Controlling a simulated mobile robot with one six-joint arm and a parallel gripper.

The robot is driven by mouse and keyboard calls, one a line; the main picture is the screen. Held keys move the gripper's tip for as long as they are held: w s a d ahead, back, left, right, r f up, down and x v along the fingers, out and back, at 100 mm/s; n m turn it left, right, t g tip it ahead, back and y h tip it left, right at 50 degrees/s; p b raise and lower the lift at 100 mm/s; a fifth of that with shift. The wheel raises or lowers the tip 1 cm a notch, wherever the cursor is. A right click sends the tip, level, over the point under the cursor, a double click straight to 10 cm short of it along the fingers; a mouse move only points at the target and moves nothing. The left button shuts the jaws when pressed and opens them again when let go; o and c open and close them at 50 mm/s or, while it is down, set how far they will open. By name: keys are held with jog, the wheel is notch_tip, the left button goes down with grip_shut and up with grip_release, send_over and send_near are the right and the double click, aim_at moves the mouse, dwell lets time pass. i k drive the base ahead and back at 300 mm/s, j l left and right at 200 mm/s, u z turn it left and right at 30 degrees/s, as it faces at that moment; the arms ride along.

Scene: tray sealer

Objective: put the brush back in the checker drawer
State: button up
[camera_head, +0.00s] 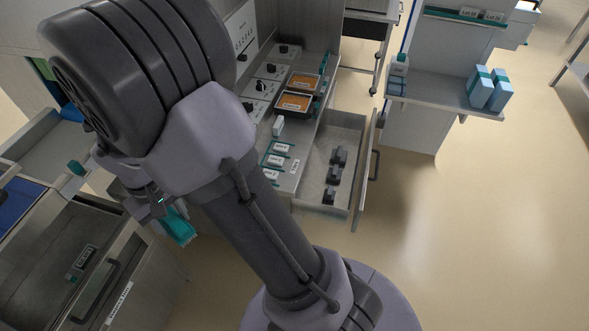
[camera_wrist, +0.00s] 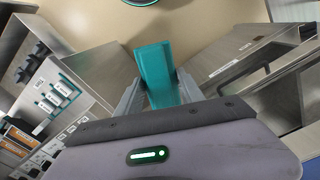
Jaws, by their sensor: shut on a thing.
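My gripper (camera_head: 160,207) is shut on the teal brush (camera_head: 178,228), which hangs from the jaws at the left of the head view, clear of any surface. In the wrist view the brush (camera_wrist: 155,72) sticks out between the two fingers (camera_wrist: 158,98). A pulled-out drawer (camera_head: 340,122) stands open at the centre right of the head view, with several dark blocks (camera_head: 334,176) in it. A cabinet front with a bar handle (camera_head: 98,290) is at lower left. I cannot read which of these is the checker's.
A bench panel with labelled teal-and-white packs (camera_head: 276,160) and two orange-filled trays (camera_head: 294,102) lies beside the open drawer. A shelf (camera_head: 440,92) with blue cartons (camera_head: 490,88) is at upper right. The floor (camera_head: 470,230) at right is clear.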

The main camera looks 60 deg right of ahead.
aim_at(344, 139)
jog(key=k+l, duration=0.15)
jog(key=l, duration=0.2)
jog(key=k+l, duration=0.15)
jog(key=l, duration=0.2)
jog(key=k+l, duration=0.15)
jog(key=l, duration=0.2)
jog(key=k+l, duration=0.15)
jog(key=l, duration=0.25)
jog(key=k+l, duration=0.15)
jog(key=l, duration=0.2)
jog(key=k+l, duration=0.15)
jog(key=l, duration=0.2)
jog(key=k+l, duration=0.15)
jog(key=l, duration=0.2)
jog(key=i+l, duration=0.2)
jog(key=l, duration=0.15)
jog(key=i+l, duration=0.15)
jog(key=l, duration=0.2)
jog(key=i+l, duration=0.2)
jog(key=l, duration=0.15)
jog(key=i+l, duration=0.15)
jog(key=l, duration=0.2)
jog(key=i+l, duration=0.2)
jog(key=l, duration=0.15)
jog(key=j+u, duration=0.05)
